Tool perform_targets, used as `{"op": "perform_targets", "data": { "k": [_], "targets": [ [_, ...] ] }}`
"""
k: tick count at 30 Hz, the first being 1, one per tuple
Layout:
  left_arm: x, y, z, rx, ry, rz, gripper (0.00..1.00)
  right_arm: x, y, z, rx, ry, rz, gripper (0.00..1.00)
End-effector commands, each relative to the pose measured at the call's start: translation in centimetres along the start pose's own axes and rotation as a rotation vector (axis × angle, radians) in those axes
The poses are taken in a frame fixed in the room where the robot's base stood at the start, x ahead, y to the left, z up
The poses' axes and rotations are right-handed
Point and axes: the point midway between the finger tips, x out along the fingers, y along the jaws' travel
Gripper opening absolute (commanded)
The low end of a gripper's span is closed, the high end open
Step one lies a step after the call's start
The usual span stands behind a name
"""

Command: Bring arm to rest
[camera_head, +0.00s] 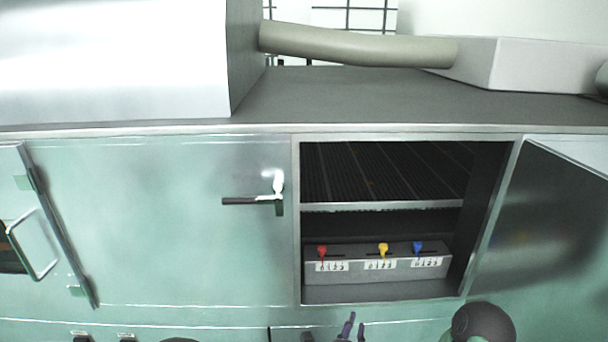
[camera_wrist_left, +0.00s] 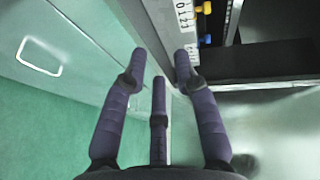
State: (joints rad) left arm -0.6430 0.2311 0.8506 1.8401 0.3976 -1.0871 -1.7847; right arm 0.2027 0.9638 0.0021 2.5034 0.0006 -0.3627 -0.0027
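My left gripper (camera_head: 345,331) shows at the bottom edge of the head view, below the open cabinet compartment (camera_head: 382,293). In the left wrist view its purple-grey fingers (camera_wrist_left: 160,66) are spread apart with nothing between them, so it is open and empty. The fingers point toward the cabinet front, near the compartment's lower edge. Most of the left arm is out of view. My right gripper is not in view.
A grey control box (camera_head: 345,268) with red, yellow and blue knobs sits in the compartment under a ribbed shelf (camera_head: 380,206). The open door (camera_head: 540,225) stands at right. A closed door with a handle (camera_head: 255,200) is at left.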

Motion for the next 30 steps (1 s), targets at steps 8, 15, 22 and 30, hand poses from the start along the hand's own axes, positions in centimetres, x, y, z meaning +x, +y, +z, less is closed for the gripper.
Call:
{"op": "perform_targets", "data": {
  "k": [8, 15, 22, 30],
  "targets": [
    [0.1, 6.5, 6.2, -0.294, -0.089, 0.216, 0.3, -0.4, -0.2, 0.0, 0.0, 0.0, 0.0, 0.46],
    [-3.9, 16.4, 14.2, -0.79, -0.334, 0.505, 0.3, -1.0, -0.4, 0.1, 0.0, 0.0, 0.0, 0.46],
    [-12.2, 25.1, 19.1, -1.315, -0.715, 0.724, 0.3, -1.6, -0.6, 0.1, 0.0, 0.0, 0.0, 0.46],
    [-21.3, 30.4, 19.9, -1.738, -1.142, 0.837, 0.3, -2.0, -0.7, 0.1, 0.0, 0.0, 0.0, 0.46]
  ]
}}
